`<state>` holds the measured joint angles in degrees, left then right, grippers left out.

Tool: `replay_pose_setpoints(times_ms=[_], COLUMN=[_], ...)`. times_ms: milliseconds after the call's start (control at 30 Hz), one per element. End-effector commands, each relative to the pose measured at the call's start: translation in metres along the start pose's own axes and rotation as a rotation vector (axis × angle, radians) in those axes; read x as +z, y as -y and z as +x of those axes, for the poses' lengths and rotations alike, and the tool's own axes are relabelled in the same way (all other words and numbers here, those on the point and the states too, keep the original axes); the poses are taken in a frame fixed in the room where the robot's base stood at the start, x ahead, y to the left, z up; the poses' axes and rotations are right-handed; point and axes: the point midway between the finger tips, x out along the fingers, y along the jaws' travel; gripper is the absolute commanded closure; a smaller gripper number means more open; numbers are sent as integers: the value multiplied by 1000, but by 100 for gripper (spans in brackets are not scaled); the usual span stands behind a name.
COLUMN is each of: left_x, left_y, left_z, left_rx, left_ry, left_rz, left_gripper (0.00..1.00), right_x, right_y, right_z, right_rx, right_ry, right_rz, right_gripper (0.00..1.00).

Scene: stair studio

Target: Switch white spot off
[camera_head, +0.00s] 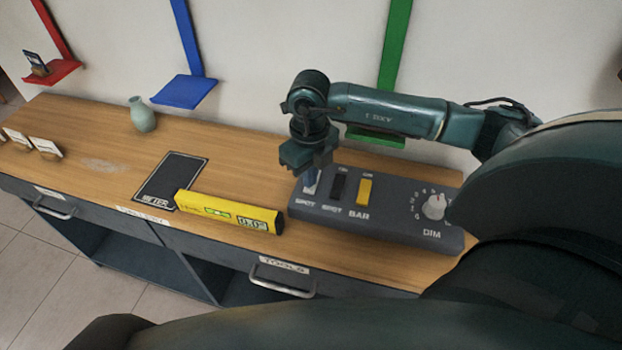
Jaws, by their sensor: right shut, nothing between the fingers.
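A dark grey control panel (390,228) sits on the wooden counter at the centre right. It has a white switch (310,186) labelled SPOT at its left end, a black switch (338,186) also labelled SPOT, a yellow switch (364,191) labelled BAR, and a white dial (434,206) labelled DIM. My right gripper (312,170) is shut and empty, pointing down right at the white switch. It covers the switch's upper part, so I cannot tell whether they touch or which way the switch is tipped. My left gripper is not in view.
A yellow level (228,212) lies just left of the panel, beside a black mat (171,180) on the wooden counter (90,165). A pale green vase (142,115) stands farther back. Blue (185,92), red (52,72) and green (376,137) wall shelves are behind.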

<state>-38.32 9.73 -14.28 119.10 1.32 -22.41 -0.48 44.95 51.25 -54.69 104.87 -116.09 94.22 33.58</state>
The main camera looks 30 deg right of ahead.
Motion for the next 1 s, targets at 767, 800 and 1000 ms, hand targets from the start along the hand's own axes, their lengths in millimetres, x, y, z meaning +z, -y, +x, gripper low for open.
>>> replay_pose_setpoints(times_ms=[767, 800, 1000], left_x=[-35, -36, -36], left_y=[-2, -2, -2], left_z=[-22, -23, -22], left_rx=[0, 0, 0], left_ry=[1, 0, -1], left_rz=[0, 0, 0], left_gripper=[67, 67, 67], right_x=[0, 0, 0], right_y=[0, 0, 0], right_z=[-64, -65, -64], right_rx=[0, 0, 0], right_ry=[2, 1, 1], right_rz=[1, 1, 1], right_gripper=[100, 100, 100])
